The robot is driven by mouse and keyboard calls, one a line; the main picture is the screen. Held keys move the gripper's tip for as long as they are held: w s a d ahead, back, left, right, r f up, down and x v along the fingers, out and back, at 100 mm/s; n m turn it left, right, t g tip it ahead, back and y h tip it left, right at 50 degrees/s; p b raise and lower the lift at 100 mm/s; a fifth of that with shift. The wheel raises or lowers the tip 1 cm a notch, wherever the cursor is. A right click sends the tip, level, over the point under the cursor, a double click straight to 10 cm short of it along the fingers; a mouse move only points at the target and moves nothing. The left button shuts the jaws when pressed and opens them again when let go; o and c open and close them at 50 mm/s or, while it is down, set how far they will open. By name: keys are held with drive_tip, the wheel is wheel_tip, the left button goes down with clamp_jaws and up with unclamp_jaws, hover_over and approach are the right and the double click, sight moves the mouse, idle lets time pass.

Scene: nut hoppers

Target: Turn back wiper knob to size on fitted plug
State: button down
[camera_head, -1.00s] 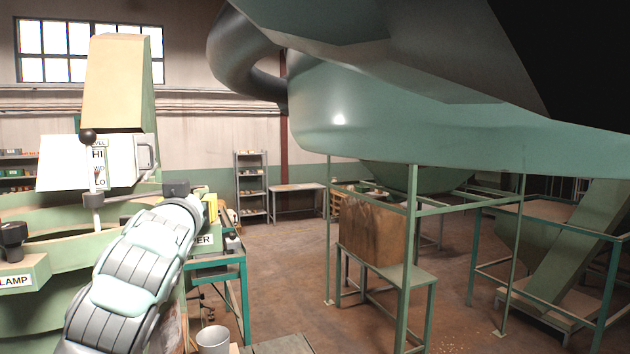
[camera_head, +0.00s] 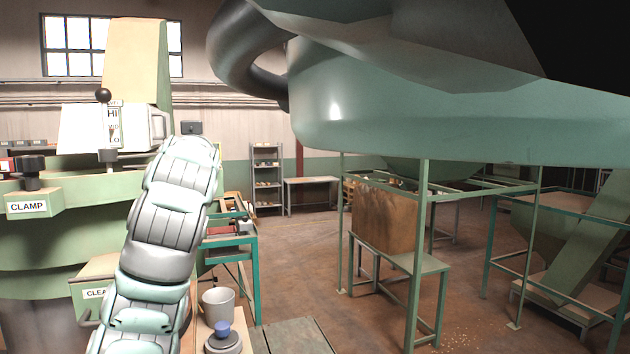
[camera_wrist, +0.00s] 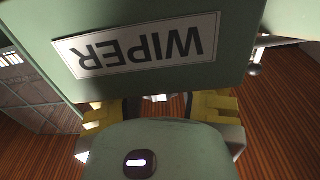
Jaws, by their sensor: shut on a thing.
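The green box with the WIPER label (camera_wrist: 137,46) fills the top of the wrist view, its lettering upside down. My gripper (camera_wrist: 156,108) is right at this box, with a yellow-padded finger on each side. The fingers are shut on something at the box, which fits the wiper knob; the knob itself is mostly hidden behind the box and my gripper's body. In the head view my arm covers the gripper and the WIPER box. I cannot make out the fitted plug or any size marking.
The green machine shows a CLAMP box (camera_head: 28,206) and a lever by the HI mark (camera_head: 112,113). A grey cup (camera_head: 218,303) and a grey round piece with a blue top (camera_head: 223,341) stand low, right of my arm.

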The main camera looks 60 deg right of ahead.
idle(0.4)
drive_tip(key=shift+c, duration=2.4)
unclamp_jaws()
drive_tip(key=shift+f, duration=0.1)
drive_tip(key=shift+s, duration=0.1)
drive_tip(key=v, duration=0.7)
drive_tip(key=shift+s, duration=0.15)
drive_tip(key=shift+a, duration=0.1)
